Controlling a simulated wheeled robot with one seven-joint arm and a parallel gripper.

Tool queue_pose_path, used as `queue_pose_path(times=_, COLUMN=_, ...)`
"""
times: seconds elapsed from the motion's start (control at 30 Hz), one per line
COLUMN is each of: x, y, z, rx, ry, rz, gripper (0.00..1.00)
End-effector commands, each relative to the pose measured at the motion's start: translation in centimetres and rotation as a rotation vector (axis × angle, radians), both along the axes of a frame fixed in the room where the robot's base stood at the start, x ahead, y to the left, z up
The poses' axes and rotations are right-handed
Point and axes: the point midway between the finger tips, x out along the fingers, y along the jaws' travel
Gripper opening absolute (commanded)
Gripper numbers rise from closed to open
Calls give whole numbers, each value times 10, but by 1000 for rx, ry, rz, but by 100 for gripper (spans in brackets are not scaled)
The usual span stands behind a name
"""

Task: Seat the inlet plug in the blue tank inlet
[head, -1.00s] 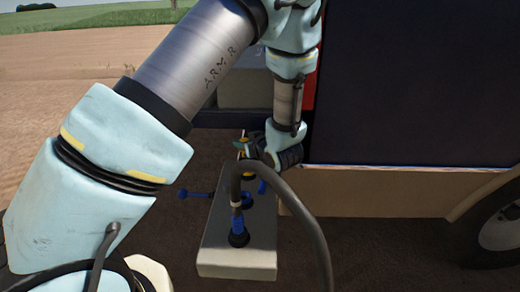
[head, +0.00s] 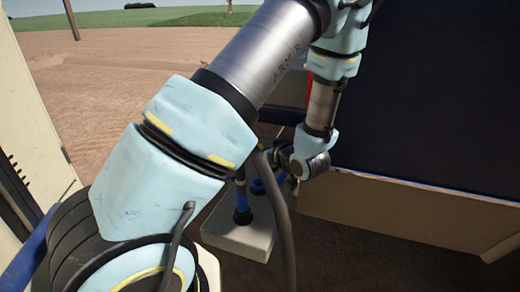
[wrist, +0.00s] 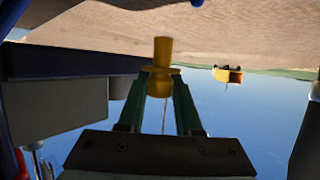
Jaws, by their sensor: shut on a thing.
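A yellow plug (wrist: 161,80) with a wider collar stands between the fingertips of my gripper (wrist: 160,98) in the wrist view; the gripper is shut on it. A thin cord or rod shows below the plug. In the head view my gripper's wrist end (head: 300,158) is above the far end of a pale box-shaped block (head: 236,238); the fingertips and plug are hidden or too small to make out there. A blue ring-like fitting (head: 258,187), apparently the blue inlet, is on the block, partly hidden by a hose. The plug is apart from any inlet in the wrist view.
A dark hose (head: 280,215) loops in front of the block. A blue and black connector (head: 242,208) stands on its near end. A large dark machine body (head: 430,100) with a tan lower panel (head: 400,215) is on the right. Open field lies left.

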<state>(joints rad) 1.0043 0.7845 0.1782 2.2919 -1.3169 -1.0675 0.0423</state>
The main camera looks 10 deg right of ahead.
Motion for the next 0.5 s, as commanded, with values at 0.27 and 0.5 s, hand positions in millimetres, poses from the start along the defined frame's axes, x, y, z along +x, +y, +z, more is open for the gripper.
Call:
queue_pose_path(times=0.27, x=0, y=0, z=-31, rx=0, ry=0, rz=-1, gripper=0)
queue_pose_path(times=0.5, x=0, y=0, z=-51, rx=0, ry=0, rz=-1, gripper=0)
